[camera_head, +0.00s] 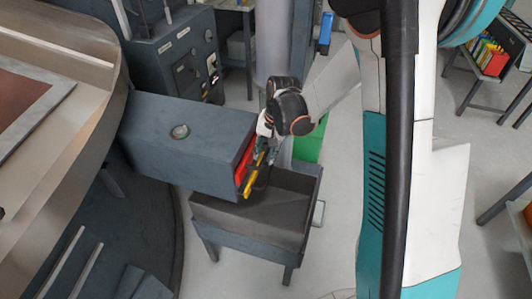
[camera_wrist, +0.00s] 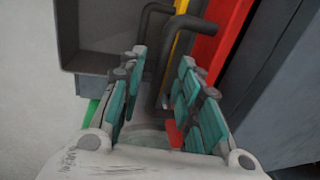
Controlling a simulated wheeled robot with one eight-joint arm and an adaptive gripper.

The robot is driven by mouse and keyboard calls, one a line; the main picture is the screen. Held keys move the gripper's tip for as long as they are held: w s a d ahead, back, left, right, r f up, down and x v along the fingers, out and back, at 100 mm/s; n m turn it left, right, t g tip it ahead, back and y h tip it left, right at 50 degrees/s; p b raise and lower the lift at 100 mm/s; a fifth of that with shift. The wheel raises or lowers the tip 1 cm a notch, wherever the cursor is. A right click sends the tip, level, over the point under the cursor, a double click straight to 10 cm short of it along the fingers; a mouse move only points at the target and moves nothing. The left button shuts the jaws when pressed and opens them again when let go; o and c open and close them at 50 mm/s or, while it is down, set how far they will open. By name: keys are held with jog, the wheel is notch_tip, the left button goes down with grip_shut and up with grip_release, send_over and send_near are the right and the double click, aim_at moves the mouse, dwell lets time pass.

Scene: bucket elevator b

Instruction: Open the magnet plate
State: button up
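The blue-grey housing (camera_head: 190,145) stands left of centre in the head view. At its right end are a red plate (camera_head: 245,160) and a yellow plate (camera_head: 250,180); which one is the magnet plate is not certain. The wrist view shows the red plate (camera_wrist: 222,45) and part of the yellow plate (camera_wrist: 181,45). A dark bent handle (camera_wrist: 157,85) stands out near them. My gripper (camera_head: 262,150) is at the plate end of the housing. In the wrist view its teal fingers (camera_wrist: 163,58) are apart, with the handle between them. I see no clear contact.
An open grey bin on legs (camera_head: 285,215) stands below the housing's plate end. A green box (camera_head: 309,145) is behind it. A large round metal structure (camera_head: 75,150) fills the left. A control cabinet (camera_head: 180,60) stands behind. Floor right of the bin is clear.

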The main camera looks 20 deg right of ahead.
grip_shut()
jog(key=s+d, duration=1.1)
jog(key=d, duration=0.4)
jog(key=shift+s+d, duration=0.25)
jog(key=shift+d, duration=0.15)
grip_release()
jog(key=shift+r, duration=0.15)
notch_tip(320, 180, up, 12)
jog(key=s+d, duration=0.1)
jog(key=shift+s+d+f, duration=0.15)
jog(key=shift+d+f, duration=0.05)
jog(key=shift+d, duration=0.15)
